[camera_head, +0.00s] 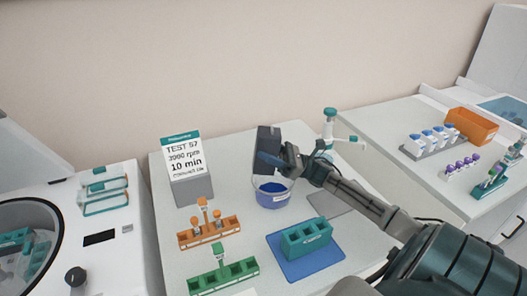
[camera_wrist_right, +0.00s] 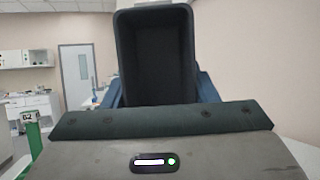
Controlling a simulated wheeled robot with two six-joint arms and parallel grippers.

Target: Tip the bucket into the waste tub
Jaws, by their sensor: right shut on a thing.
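The bucket (camera_head: 267,139) is a dark grey rectangular cup, held above the work table. My right gripper (camera_head: 272,158) is shut on it. In the right wrist view the bucket (camera_wrist_right: 156,60) shows its dark inside facing the camera, and I see nothing in it. The waste tub (camera_head: 272,199) is a clear round tub with a blue lower part and a white label. It stands on the table just below the bucket and gripper. The gripper hides part of the tub's rim. My left gripper is not in view.
A sign on a grey block (camera_head: 187,172) stands left of the tub. An orange rack (camera_head: 209,234), a green rack (camera_head: 222,275) and a teal rack (camera_head: 306,238) on a blue mat stand in front. A white-and-teal dispenser (camera_head: 329,130) stands behind right. A centrifuge (camera_head: 30,240) is left.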

